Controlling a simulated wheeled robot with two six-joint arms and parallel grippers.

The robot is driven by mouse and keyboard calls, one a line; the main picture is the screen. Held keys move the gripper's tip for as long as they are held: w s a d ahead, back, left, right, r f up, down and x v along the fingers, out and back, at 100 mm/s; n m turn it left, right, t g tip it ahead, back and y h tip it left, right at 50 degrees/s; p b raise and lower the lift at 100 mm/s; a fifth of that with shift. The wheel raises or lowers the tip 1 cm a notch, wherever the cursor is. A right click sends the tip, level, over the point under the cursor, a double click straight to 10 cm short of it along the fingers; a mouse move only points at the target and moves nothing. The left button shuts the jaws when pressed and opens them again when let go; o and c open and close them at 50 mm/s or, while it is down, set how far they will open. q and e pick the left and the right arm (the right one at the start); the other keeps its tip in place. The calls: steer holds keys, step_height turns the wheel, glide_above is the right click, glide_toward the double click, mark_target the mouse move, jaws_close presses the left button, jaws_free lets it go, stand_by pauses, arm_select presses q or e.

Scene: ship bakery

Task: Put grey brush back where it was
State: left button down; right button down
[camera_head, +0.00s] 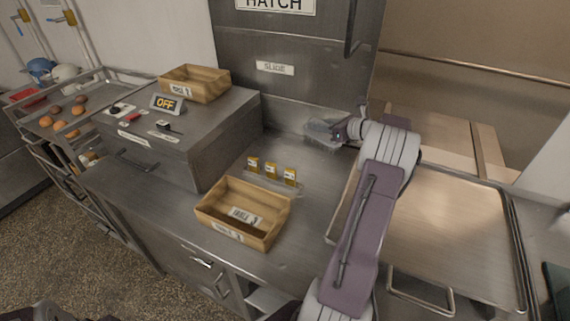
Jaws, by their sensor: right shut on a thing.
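My right arm reaches up from the bottom of the head view, and its gripper (336,131) is over the back of the steel counter, in front of the hatch wall. The gripper is shut on a pale grey thing that looks like the grey brush (321,130). The brush is small and partly covered by the gripper, and I cannot tell whether it touches the counter. My left gripper is not in view.
A large tray (459,243) lies right of my arm.

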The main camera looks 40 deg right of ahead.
steer(key=w+a+f, duration=0.2)
steer(key=w+f, duration=0.1)
steer(key=w+a+f, duration=0.3)
steer(key=f, duration=0.1)
steer(key=w+a+f, duration=0.3)
steer(key=shift+a+f, duration=0.15)
steer(key=shift+f, duration=0.05)
steer(key=shift+w+f, duration=0.1)
steer(key=shift+f, duration=0.35)
steer(key=shift+f+b, duration=0.1)
steer(key=shift+b, duration=0.2)
steer(key=c, duration=1.2)
jaws_free()
